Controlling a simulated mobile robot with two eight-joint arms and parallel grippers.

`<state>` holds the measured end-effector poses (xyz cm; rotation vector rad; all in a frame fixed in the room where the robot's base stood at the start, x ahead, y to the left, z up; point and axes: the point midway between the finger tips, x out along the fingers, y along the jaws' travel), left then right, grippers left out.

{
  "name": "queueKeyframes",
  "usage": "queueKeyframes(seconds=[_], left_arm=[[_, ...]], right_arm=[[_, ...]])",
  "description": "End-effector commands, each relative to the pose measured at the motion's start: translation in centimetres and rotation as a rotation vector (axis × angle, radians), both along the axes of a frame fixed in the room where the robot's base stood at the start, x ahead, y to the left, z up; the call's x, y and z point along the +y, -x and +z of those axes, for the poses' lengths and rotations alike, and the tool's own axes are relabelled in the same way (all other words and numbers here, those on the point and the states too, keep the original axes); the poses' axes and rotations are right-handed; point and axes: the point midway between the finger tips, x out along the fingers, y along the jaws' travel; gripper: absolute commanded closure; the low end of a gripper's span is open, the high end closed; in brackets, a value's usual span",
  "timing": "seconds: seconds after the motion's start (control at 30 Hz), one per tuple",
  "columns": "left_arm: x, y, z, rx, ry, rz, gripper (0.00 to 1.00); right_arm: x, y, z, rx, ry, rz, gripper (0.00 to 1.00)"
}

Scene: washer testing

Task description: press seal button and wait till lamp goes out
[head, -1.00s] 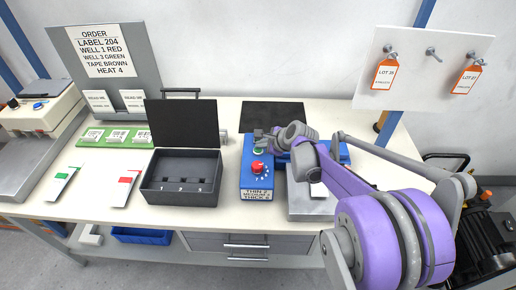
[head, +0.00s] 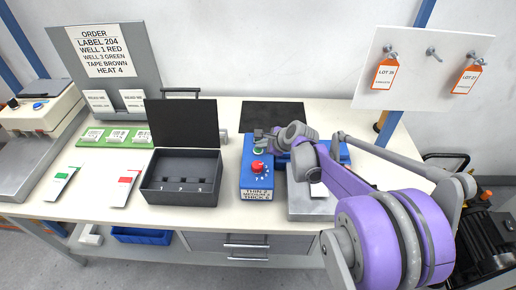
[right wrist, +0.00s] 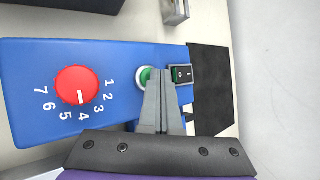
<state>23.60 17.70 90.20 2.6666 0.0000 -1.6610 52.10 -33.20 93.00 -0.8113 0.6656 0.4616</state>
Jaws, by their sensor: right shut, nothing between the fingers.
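The blue control box (head: 250,180) of the sealer stands on the table right of centre. No separate lamp can be made out. My left gripper is out of view.
An open black box (head: 180,198) with several wells stands left of the control box. A grey metal plate (head: 305,207) lies right of it, beneath my right arm. A black mat (head: 285,112) lies behind. Label cards and a green strip (head: 95,143) are at left.

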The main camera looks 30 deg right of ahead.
Motion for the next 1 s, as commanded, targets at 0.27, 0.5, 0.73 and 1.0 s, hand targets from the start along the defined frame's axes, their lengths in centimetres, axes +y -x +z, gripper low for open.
queueKeyframes(seconds=[0.27,0.5,0.73,1.0], left_arm=[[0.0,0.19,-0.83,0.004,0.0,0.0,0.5],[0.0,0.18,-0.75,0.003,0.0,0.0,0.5],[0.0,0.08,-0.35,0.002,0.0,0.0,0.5],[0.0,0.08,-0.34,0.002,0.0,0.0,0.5]], right_arm=[[0.01,0.01,-0.96,0.001,0.0,0.001,1.0],[0.04,0.06,-0.96,0.003,0.001,0.002,1.0],[0.0,0.06,-0.36,0.004,0.001,0.002,1.0],[-0.02,0.02,-0.22,0.002,0.001,0.001,1.0]])
